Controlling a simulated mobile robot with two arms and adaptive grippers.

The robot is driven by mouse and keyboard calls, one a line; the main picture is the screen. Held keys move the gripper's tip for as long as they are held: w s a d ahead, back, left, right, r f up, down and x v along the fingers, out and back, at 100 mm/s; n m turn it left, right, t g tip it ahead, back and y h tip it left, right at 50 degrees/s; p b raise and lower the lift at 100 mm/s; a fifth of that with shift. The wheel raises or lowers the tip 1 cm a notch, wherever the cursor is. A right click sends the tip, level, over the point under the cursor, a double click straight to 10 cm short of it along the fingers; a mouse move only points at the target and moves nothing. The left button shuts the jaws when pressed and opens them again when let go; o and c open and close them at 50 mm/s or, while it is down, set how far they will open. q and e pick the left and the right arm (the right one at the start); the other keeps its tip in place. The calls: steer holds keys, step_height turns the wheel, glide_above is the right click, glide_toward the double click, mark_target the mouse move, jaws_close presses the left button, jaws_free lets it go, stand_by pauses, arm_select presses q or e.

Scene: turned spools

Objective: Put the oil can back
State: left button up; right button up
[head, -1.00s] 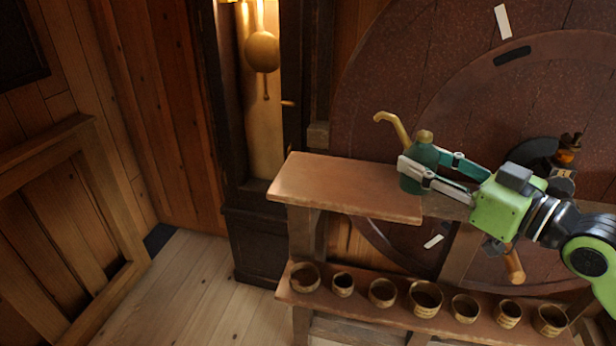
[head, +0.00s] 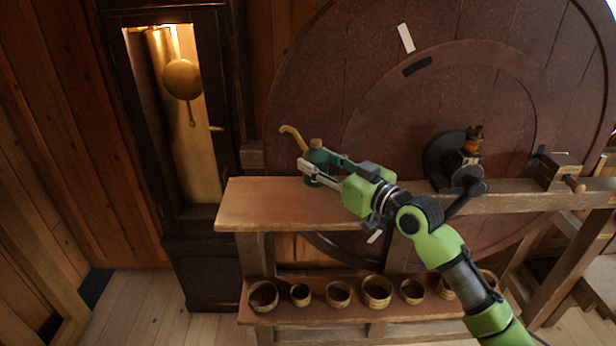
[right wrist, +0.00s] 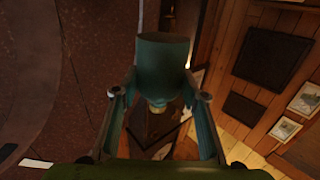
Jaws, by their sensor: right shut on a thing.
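The oil can (head: 317,158) is dark teal with a curved brass spout and a brass cap. My right gripper (head: 313,170) is shut around its body, one finger on each side. In the head view the can looks upright at the back of the wooden bench top (head: 255,203), in front of the big red-brown wheel. I cannot tell whether its base touches the bench. In the right wrist view the can (right wrist: 162,65) sits between the two fingers. My left gripper is in neither view.
The large wheel (head: 310,90) stands behind the bench. A lower shelf holds several turned wooden bowls (head: 338,293). A tall clock case with a brass pendulum (head: 182,80) stands at left. The bench top's left part is clear.

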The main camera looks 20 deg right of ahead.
mark_target(309, 184)
steer(key=shift+w+a+f, duration=0.3)
steer(key=shift+a+f, duration=0.05)
steer(key=shift+f, duration=0.2)
steer(key=shift+w+a+f, duration=0.25)
steer(key=shift+a+f, duration=0.1)
steer(key=shift+f, duration=0.2)
steer(key=f, duration=0.1)
steer(key=f+p, duration=0.1)
steer(key=f, duration=0.1)
steer(key=shift+w+a+f, duration=0.1)
steer(key=shift+w+a, duration=0.1)
steer(key=shift+a, duration=0.15)
steer(key=shift+d+f, duration=0.1)
steer(key=shift+f, duration=0.2)
steer(key=shift+f, duration=0.15)
steer(key=o, duration=1.1)
steer(key=shift+s, duration=0.1)
